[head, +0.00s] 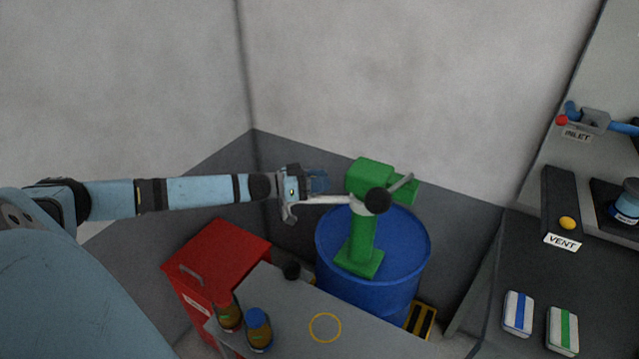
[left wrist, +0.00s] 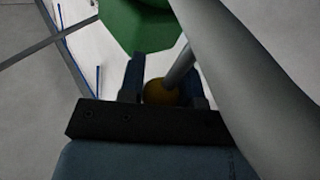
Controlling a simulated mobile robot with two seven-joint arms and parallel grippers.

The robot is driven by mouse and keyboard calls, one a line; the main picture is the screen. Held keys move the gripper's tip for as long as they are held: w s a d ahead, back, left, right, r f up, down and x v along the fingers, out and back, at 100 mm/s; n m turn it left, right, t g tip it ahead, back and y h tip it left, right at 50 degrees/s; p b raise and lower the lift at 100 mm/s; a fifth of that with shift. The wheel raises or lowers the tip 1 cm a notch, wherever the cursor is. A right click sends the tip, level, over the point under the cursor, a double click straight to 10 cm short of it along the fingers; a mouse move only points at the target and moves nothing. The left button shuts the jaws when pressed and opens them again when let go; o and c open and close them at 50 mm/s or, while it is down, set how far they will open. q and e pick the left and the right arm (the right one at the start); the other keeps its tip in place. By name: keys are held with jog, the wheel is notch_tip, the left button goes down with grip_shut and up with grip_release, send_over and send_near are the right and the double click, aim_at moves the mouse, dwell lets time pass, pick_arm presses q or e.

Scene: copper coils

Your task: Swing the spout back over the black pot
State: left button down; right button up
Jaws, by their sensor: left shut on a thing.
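A green pump (head: 360,235) stands on a blue drum (head: 402,260); its green body also shows in the left wrist view (left wrist: 135,22). A pale grey spout (head: 335,199) runs left from the pump's black round joint (head: 378,200). A grey tube (left wrist: 245,75) crosses the right of the left wrist view. My left gripper (head: 312,183) is at the spout's left end. Its fingers (left wrist: 163,78) are shut on a brownish-yellow ball knob (left wrist: 160,93) on a thin grey rod. My right gripper is out of view.
A red cabinet (head: 215,262) stands left of the grey table (head: 290,325). A dark bench (head: 470,300) with a VENT label is at right. Walls meet behind the drum.

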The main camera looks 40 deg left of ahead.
pick_arm(q)
jog(key=shift+r, duration=0.1)
jog(key=shift+w, duration=0.1)
jog(key=c, duration=1.1)
grip_release()
jog(key=shift+o, duration=1.4)
jog(key=shift+w, duration=0.15)
jog(key=shift+s+a, duration=0.4)
jog(key=shift+s, duration=0.15)
jog(key=v, duration=1.2)
jog(key=shift+s+a, duration=0.15)
jog(key=shift+s, duration=0.05)
